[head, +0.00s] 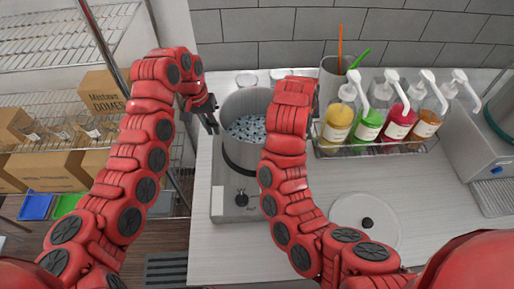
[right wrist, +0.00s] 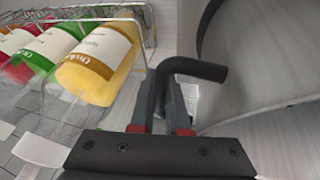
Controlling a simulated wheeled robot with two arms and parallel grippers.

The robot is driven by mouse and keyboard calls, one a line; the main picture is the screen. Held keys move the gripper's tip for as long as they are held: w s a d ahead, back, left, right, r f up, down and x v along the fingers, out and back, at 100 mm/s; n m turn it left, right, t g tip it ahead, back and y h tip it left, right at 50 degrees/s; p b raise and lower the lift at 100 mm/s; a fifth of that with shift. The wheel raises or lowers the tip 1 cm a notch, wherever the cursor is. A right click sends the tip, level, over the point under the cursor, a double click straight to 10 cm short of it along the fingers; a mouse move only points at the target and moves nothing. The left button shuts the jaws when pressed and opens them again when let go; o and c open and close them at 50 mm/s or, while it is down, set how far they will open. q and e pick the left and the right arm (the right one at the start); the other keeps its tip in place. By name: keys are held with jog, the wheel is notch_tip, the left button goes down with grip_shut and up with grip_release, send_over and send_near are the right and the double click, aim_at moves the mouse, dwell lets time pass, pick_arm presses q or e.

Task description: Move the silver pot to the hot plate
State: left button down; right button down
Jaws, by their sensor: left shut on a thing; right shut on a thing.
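The silver pot (head: 233,105), open at the top and holding many small dark bits, is over the hot plate (head: 226,206), a pale unit with a black knob at its front. I cannot tell whether the pot rests on the plate. My left gripper (head: 210,118) is shut at the pot's left side, on its handle. My right gripper (right wrist: 172,110) is shut on the pot's black bent handle (right wrist: 196,69) in the right wrist view, with the pot wall (right wrist: 265,60) beside it. In the head view my right arm hides that gripper and the pot's right edge.
A round lid (head: 345,222) with a black knob lies on the counter (head: 300,270) at the front right. A wire rack (head: 375,148) of syrup pump bottles stands right of the pot. A canister (head: 331,80) with straws stands behind. Shelves with boxes (head: 105,95) are at left.

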pick_arm(q)
jog(key=shift+f+b, duration=0.5)
jog(key=shift+f, duration=0.2)
pick_arm(e)
jog(key=shift+d+f, duration=0.1)
jog(key=shift+f, duration=0.55)
pick_arm(q)
jog(key=c, duration=0.9)
grip_release()
jog(key=shift+s+r, duration=0.15)
pick_arm(e)
jog(key=c, duration=0.9)
grip_release()
jog(key=shift+s+r, duration=0.15)
pick_arm(q)
jog(key=shift+r, duration=0.15)
jog(key=r, duration=0.2)
jog(key=a+r, duration=0.1)
jog(key=r, duration=0.4)
jog(key=shift+a+r, duration=0.25)
jog(key=shift+r, duration=0.05)
pick_arm(e)
jog(key=v, duration=0.7)
jog(key=shift+r, duration=0.2)
jog(key=shift+s, duration=0.1)
